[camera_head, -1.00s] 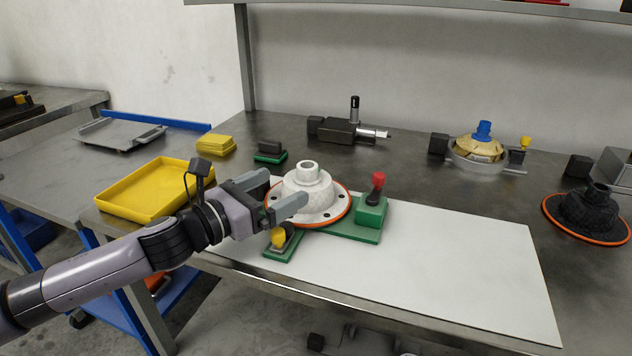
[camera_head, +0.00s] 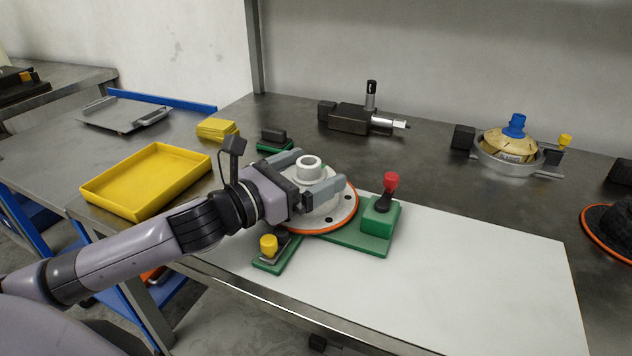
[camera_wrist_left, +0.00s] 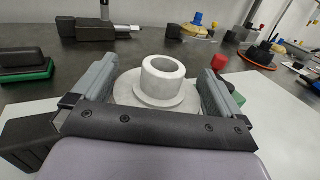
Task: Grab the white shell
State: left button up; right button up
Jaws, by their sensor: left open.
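The white shell (camera_head: 309,168) has a round neck and a wide flange with an orange rim, and sits on a green fixture (camera_head: 362,238) on the table. My left gripper (camera_head: 322,172) is open, with one finger on each side of the shell's neck. In the left wrist view the shell's neck (camera_wrist_left: 162,80) stands between the two fingers (camera_wrist_left: 158,85), with a visible gap on each side. The gripper body hides the near left part of the flange. My right gripper is not in view.
A red-knobbed clamp (camera_head: 390,184) stands right of the shell, and a yellow-knobbed one (camera_head: 268,245) in front. A yellow tray (camera_head: 140,205) lies left. A black tool (camera_head: 362,118) and a blue-topped part (camera_head: 512,140) lie behind. The white mat (camera_head: 470,280) at right is bare.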

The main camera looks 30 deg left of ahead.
pick_arm(q)
jog(key=shift+s+r, duration=0.1)
jog(key=c, duration=0.9)
jog(key=shift+r, duration=0.1)
jog(key=shift+c, duration=0.2)
